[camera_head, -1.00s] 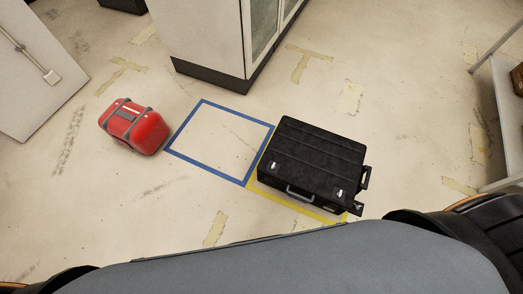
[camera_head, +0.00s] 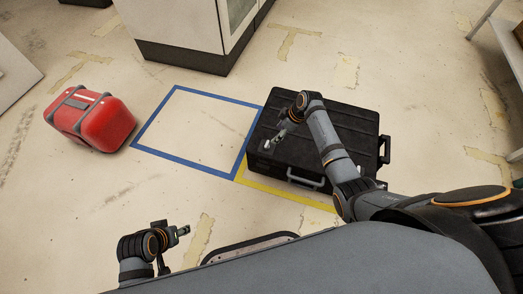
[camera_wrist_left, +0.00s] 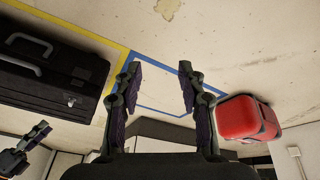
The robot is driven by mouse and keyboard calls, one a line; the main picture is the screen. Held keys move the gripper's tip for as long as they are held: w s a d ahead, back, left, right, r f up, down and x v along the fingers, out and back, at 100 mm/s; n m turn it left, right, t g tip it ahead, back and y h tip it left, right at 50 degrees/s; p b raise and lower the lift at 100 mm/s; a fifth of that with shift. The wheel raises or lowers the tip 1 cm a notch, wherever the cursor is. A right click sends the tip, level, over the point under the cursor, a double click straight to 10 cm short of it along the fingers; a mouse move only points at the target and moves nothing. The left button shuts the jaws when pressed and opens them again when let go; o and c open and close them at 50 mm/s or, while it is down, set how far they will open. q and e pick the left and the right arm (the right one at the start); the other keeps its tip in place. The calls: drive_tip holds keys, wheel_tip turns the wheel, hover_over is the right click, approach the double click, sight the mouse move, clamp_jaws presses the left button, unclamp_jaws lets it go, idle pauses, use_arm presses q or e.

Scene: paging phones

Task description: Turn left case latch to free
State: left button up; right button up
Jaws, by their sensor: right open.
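The black case (camera_head: 345,125) lies flat on the floor with its grey handle (camera_head: 305,179) facing me. Its left latch (camera_head: 267,146) is a small pale metal piece near the front left corner, and it also shows in the left wrist view (camera_wrist_left: 70,102). I cannot tell how far the latch is turned. My right gripper (camera_head: 277,141) is open over the case's left front part, close to the left latch; contact is unclear. My right arm covers the case's middle and hides the right latch. My left gripper (camera_head: 184,231) is open and empty, low at front left, apart from the case.
A red case (camera_head: 92,118) lies on the floor at left. A blue taped square (camera_head: 190,160) is empty beside the black case, which rests over a yellow taped outline (camera_head: 285,194). A cabinet (camera_head: 185,35) stands behind; a shelf edge (camera_head: 500,60) is at right.

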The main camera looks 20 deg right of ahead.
drive_tip(key=b, duration=0.3)
hover_over(267, 144)
drive_tip(key=s+d, duration=0.1)
drive_tip(key=d, duration=0.1)
wheel_tip(267, 144, down, 5)
drive_tip(key=shift+s+d+f, duration=0.1)
drive_tip(key=shift+s, duration=0.05)
use_arm(q)
drive_tip(key=w+r+t+b, duration=0.1)
drive_tip(key=w+r+t, duration=0.5)
drive_tip(key=w, duration=0.5)
use_arm(e)
drive_tip(key=shift+x, duration=1.25)
drive_tip(key=shift+b+x, duration=0.7)
drive_tip(key=shift+x, duration=0.35)
use_arm(q)
drive_tip(key=w+r+t, duration=0.6)
drive_tip(key=r+t, duration=0.1)
drive_tip(key=r, duration=0.5)
drive_tip(key=shift+a+t, duration=0.3)
